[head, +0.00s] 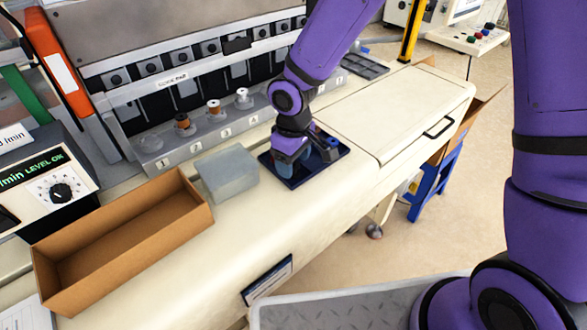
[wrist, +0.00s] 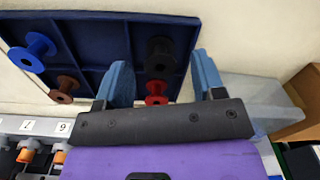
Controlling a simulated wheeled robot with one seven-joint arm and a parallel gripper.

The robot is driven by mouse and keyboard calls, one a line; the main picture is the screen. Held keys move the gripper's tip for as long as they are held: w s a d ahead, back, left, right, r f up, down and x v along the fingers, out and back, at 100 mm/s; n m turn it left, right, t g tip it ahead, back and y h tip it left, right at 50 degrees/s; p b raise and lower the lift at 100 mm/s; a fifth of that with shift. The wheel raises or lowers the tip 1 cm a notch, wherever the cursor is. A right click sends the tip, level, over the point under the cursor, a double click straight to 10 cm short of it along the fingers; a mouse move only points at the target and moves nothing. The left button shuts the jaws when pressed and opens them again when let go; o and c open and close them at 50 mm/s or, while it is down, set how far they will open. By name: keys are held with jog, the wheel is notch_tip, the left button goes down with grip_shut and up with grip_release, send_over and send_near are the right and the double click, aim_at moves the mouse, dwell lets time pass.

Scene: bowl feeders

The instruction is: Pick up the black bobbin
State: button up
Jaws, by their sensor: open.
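The black bobbin (wrist: 160,53) lies in a compartment of the dark blue divided tray (wrist: 95,22). In the wrist view it shows between the two blue fingers of my gripper (wrist: 160,62), closer to the right finger in height, with gaps on both sides. My gripper is open and holds nothing. I cannot tell whether the fingertips reach down around the bobbin. A red bobbin (wrist: 157,90) lies just below the black one in the picture. In the head view my gripper (head: 306,160) is over the tray (head: 292,183) and hides the black bobbin.
The tray also holds a blue bobbin (wrist: 32,52) and a brown bobbin (wrist: 66,88). Numbered spindles (head: 213,108) line the back. A lidded panel (head: 395,110) is to the right.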

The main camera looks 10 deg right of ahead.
jog(key=shift+f, duration=0.65)
jog(key=c, duration=1)
jog(key=shift+r, duration=0.15)
